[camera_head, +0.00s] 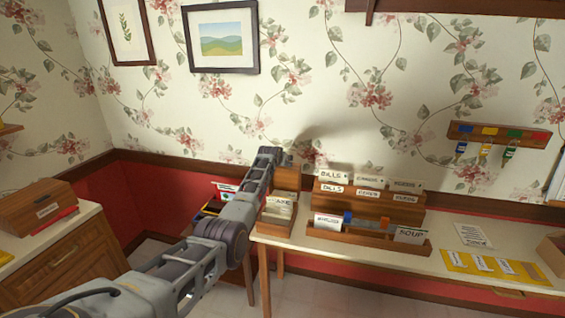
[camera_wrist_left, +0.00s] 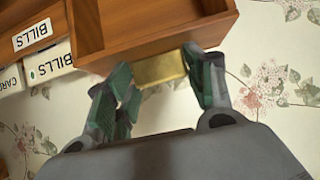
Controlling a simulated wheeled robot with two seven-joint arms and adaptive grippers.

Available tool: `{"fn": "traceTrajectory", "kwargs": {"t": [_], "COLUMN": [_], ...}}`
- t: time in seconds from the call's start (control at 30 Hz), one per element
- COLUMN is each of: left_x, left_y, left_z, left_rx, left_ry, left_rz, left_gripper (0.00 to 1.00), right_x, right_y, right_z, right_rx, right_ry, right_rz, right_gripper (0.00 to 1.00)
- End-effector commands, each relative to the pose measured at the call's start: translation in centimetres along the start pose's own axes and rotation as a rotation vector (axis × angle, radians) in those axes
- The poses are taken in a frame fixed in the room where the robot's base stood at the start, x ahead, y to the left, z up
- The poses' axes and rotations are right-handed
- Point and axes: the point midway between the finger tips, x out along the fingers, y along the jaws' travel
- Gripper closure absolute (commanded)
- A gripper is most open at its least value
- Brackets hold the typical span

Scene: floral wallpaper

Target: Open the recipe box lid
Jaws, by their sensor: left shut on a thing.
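The wooden recipe box (camera_head: 273,228) stands at the left end of the desk, with cards inside, one reading "CAKE". Its lid (camera_head: 287,182) is raised, standing up at the back of the box, partly hidden by my arm. In the left wrist view the lid (camera_wrist_left: 150,27) shows its hollow wooden side, with a brass tab (camera_wrist_left: 160,69) on its edge. My left gripper (camera_head: 281,158) is at the top of the lid. In the wrist view the fingers (camera_wrist_left: 161,82) are shut on the brass tab. My right gripper is not in view.
A wooden card sorter (camera_head: 368,203) and a low card tray (camera_head: 365,238) stand right of the box. A yellow card holder (camera_head: 494,267) lies farther right. Another wooden box (camera_head: 38,205) sits on the left cabinet. A tag rack (camera_head: 500,134) hangs on the wall.

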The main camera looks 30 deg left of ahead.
Motion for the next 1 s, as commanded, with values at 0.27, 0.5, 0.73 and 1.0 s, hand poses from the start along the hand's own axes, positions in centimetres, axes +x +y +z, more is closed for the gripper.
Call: {"fn": "traceTrajectory", "kwargs": {"t": [0.27, 0.5, 0.73, 1.0], "left_x": [0.13, 0.12, 0.12, 0.07], "left_y": [0.0, 0.01, 0.05, 0.05], "left_z": [0.21, 0.21, 0.21, 0.13], "left_rx": [0.0, 0.001, 0.001, 0.001], "left_ry": [-0.002, -0.002, -0.002, -0.001], "left_rz": [0.0, 0.0, 0.001, 0.0], "left_gripper": [0.9, 0.39, 0.25, 0.25], "right_x": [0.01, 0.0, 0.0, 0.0], "right_y": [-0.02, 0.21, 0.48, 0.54], "right_z": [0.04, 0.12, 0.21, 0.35], "right_rx": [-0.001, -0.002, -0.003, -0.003], "right_ry": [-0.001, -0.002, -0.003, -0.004], "right_rz": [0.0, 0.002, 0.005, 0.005], "right_gripper": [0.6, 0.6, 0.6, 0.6]}}
